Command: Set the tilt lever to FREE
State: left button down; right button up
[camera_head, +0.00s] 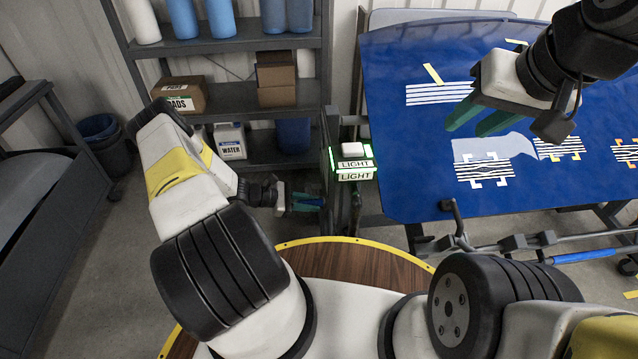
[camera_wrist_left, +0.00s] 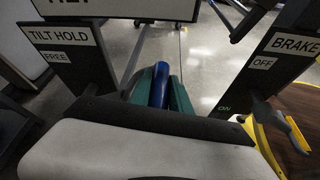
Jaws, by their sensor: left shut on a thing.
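My left gripper (camera_head: 306,200) is low beside the dark post at the left of the blue panel. In the left wrist view its green fingers (camera_wrist_left: 160,96) are shut around the blue grip of the tilt lever (camera_wrist_left: 158,84). The lever's lower part is hidden by the gripper. A plate at the left reads TILT HOLD (camera_wrist_left: 62,34), with a FREE label (camera_wrist_left: 56,57) below it. I cannot tell which mark the lever stands at. My right gripper (camera_head: 478,120) is open and empty over the blue panel (camera_head: 400,150).
A lit LIGHT box (camera_head: 354,165) is just above my left gripper. Shelving (camera_head: 235,97) stands behind. A round wooden top (camera_head: 350,262) lies in front.

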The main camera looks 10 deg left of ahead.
pick_arm(q)
jog(key=shift+w+a+r, duration=0.15)
jog(key=shift+w+r, duration=0.2)
jog(key=shift+r, duration=0.1)
jog(key=c, duration=1.2)
grip_release()
jog(key=v, duration=0.7)
jog(key=shift+s+a, duration=0.15)
jog(key=shift+a, duration=0.2)
jog(key=shift+r, duration=0.2)
